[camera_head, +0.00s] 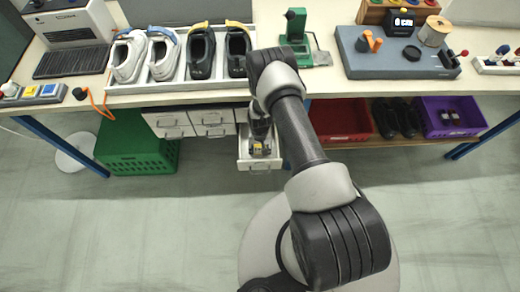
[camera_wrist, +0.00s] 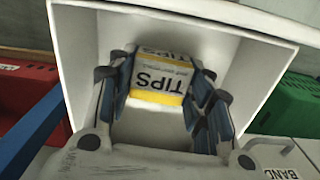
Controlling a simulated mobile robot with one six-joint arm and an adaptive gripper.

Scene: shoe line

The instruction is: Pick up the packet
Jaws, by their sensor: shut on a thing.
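The packet (camera_wrist: 162,77), a small white and yellow box printed "TIPS", is inside an open white drawer (camera_wrist: 262,75). My gripper (camera_wrist: 166,88) reaches into the drawer with its blue-padded fingers on either side of the packet, shut on it. My gripper (camera_head: 260,140) is partly hidden there by my arm. Whether the packet still touches the drawer floor I cannot tell.
Closed drawers (camera_head: 212,117) sit left of the open one. A green crate (camera_head: 135,150) stands further left. A red bin (camera_head: 340,120) and a purple bin (camera_head: 452,117) are on the lower shelf at right. The bench edge overhangs the drawer. The floor in front is clear.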

